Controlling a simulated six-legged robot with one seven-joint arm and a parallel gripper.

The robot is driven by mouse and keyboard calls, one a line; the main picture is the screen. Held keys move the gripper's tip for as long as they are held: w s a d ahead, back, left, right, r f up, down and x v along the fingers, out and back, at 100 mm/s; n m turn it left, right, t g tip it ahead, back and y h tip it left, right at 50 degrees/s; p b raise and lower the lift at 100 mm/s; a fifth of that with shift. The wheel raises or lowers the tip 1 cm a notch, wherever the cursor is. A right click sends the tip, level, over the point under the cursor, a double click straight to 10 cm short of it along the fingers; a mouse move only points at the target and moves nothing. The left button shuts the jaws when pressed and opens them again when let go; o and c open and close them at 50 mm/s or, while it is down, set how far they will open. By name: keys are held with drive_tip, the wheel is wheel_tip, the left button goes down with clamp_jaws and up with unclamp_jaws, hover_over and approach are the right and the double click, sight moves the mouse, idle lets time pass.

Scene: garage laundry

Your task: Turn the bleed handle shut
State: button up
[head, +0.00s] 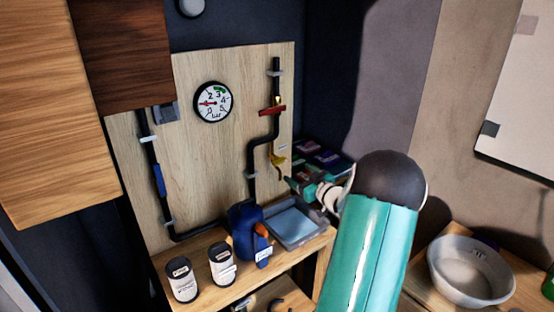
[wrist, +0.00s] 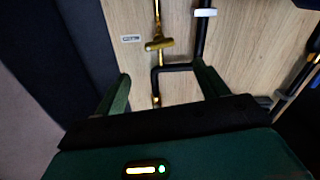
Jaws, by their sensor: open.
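The yellow brass bleed handle (head: 277,160) is on a small outlet low on the right part of the wooden board. In the wrist view it shows as a brass crossbar (wrist: 160,45) on a thin brass stem, beside the bend of the black pipe (wrist: 201,38). My gripper (head: 289,181) is just right of and below the handle in the head view. In the wrist view my gripper (wrist: 162,71) is open, its two green fingers spread with nothing between them. The handle shows beyond the fingertips, apart from them as far as I can tell.
A red lever (head: 272,110) sits higher on the same pipe. A pressure gauge (head: 212,102) is to its left. Below stand a grey-blue tray (head: 296,224), a blue jug (head: 246,232) and two cans (head: 181,281). A metal basin (head: 470,272) is at right.

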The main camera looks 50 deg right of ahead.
sight(281, 161)
drive_tip(key=x, duration=1.3)
drive_tip(key=shift+w, duration=0.3)
